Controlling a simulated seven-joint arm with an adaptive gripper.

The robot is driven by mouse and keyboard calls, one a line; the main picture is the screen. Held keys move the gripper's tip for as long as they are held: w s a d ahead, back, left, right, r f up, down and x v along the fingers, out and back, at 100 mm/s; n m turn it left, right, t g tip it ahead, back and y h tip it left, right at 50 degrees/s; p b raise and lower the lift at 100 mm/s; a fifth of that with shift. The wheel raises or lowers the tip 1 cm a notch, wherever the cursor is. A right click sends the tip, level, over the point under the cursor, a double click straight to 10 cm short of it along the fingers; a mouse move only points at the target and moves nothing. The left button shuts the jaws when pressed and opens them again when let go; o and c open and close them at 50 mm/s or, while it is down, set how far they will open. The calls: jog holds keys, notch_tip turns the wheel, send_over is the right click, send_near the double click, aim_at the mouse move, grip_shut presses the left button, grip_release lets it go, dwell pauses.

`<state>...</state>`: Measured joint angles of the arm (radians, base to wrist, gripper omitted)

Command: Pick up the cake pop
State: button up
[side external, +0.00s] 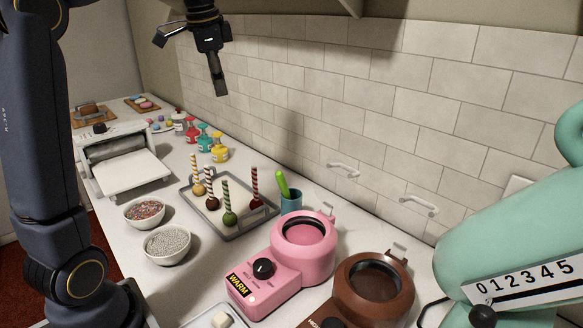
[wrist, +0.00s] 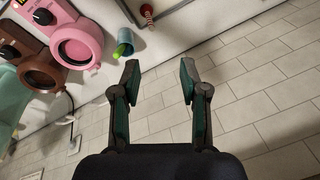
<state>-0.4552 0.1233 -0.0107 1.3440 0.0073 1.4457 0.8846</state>
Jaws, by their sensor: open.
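Several cake pops stand stick-up on a grey-rimmed tray (side external: 243,233) on the counter in the side view. They are a tan one (side external: 198,188), a dark brown one (side external: 212,202), a green one (side external: 230,218) and a dark red one (side external: 255,203), each with a striped stick. My gripper (side external: 190,66) is high above the counter near the tiled wall, apart from the pops. In the wrist view my gripper (wrist: 160,68) is open and empty. One red-striped pop (wrist: 147,12) shows at the top edge there, beside the tray's edge (wrist: 176,17); the other pops are out of that view.
A pink melter (side external: 302,250) and a brown melter (side external: 375,285) stand in front of the tray. A teal cup (side external: 291,200) with a green tool stands right of it. Two sprinkle bowls (side external: 145,213) (side external: 167,246) lie left. Coloured bottles (side external: 219,150) stand behind. A mint appliance (side external: 520,240) is at right.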

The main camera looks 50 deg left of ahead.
jog(key=s+a+f+n+g+h, duration=0.1)
jog(key=a+f+n, duration=0.1)
jog(key=a+f, duration=0.6)
jog(key=s+a+f+n+g, duration=0.1)
jog(key=a+f, duration=0.5)
jog(key=a, duration=0.5)
jog(key=f, duration=0.9)
jog(key=shift+w+d+f, duration=0.15)
jog(key=shift+w+f, duration=0.1)
jog(key=shift+w, duration=0.05)
send_over(198, 185)
jog(key=shift+w+a+f, duration=0.1)
jog(key=shift+a+f, duration=0.1)
jog(key=shift+f, duration=1.3)
jog(key=shift+a+f, duration=0.15)
jog(key=shift+f, duration=1.3)
grip_shut()
